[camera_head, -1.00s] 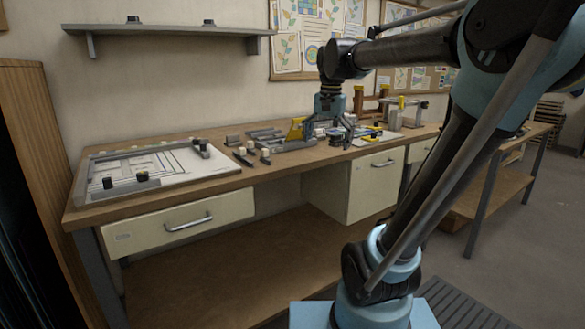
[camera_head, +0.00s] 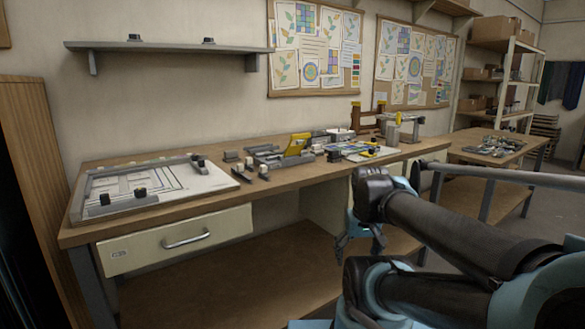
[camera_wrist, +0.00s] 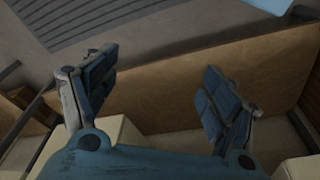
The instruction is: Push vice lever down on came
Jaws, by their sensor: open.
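A yellow lever (camera_head: 298,143) stands tilted on the grey vice (camera_head: 268,157), near the middle of the workbench in the head view. Whether a came lies in the vice is too small to tell. My gripper (camera_head: 360,243) hangs low in front of the bench, below the tabletop edge and to the right of the vice, touching neither. In the wrist view my gripper (camera_wrist: 158,65) has its two fingers spread apart with nothing between them. The vice and lever do not show in the wrist view.
The workbench (camera_head: 215,204) holds a board with a pattern sheet (camera_head: 185,181) at left and small grey blocks (camera_head: 250,168) by the vice. A stand with a yellow top (camera_head: 408,119) is at right. A drawer (camera_head: 182,238) sits under the front edge.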

